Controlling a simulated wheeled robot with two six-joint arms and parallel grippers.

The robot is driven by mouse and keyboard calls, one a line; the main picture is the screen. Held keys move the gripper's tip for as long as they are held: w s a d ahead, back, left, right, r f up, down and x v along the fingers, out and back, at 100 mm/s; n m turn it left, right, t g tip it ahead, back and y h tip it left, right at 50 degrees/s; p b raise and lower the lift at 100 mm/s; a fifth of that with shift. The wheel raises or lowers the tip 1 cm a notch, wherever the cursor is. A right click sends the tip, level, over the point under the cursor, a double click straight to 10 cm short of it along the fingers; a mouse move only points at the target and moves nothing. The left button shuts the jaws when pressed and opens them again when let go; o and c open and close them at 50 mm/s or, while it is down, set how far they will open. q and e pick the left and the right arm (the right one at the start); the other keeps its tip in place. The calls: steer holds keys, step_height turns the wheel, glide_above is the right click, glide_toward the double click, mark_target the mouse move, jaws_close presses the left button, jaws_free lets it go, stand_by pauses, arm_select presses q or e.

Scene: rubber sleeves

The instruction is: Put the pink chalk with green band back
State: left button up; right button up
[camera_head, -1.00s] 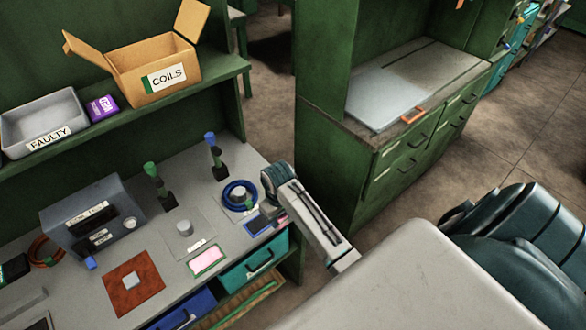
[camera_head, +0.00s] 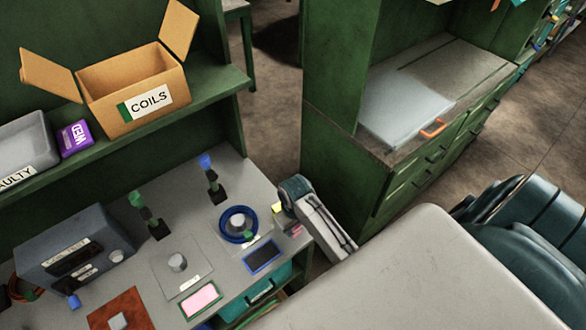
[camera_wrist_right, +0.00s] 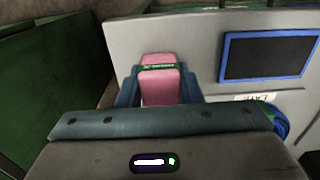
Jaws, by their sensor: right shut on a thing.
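The pink chalk with a green band (camera_wrist_right: 160,82) is between the two blue fingers of my right gripper (camera_wrist_right: 159,92) in the right wrist view. My right gripper is shut on it. In the head view the chalk (camera_head: 296,230) shows as a small pink patch by my right gripper (camera_head: 287,222), at the workbench's right end, to the right of a blue-framed dark slate (camera_head: 262,257). This slate also shows in the right wrist view (camera_wrist_right: 268,56). A green-framed pink panel (camera_head: 200,300) lies at the bench's front edge. My left gripper is not in view.
A blue coil ring (camera_head: 224,226) lies around a grey peg behind the slate. Two dark stands, green-topped (camera_head: 137,200) and blue-topped (camera_head: 205,162), rise from the bench. A COILS box (camera_head: 110,90) sits on the shelf above. A green cabinet (camera_head: 340,170) stands to the right.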

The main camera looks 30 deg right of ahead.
steer(key=o, duration=0.6)
steer(key=shift+d, duration=0.1)
steer(key=o, duration=0.3)
steer(key=shift+s, duration=0.1)
steer(key=shift+o, duration=0.2)
steer(key=shift+s+r, duration=0.15)
steer(key=shift+s, duration=0.05)
steer(key=shift+r, duration=0.1)
steer(key=shift+w+r, duration=0.2)
steer(key=shift+r, duration=0.1)
step_height(320, 180, up, 9)
steer(key=b, duration=0.3)
steer(key=shift+s+f, duration=0.1)
arm_select(q)
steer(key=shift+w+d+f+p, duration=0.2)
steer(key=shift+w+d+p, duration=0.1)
steer(key=shift+p, duration=0.95)
arm_select(e)
step_height(320, 180, up, 2)
steer(key=shift+r, duration=0.25)
steer(key=shift+f, duration=0.1)
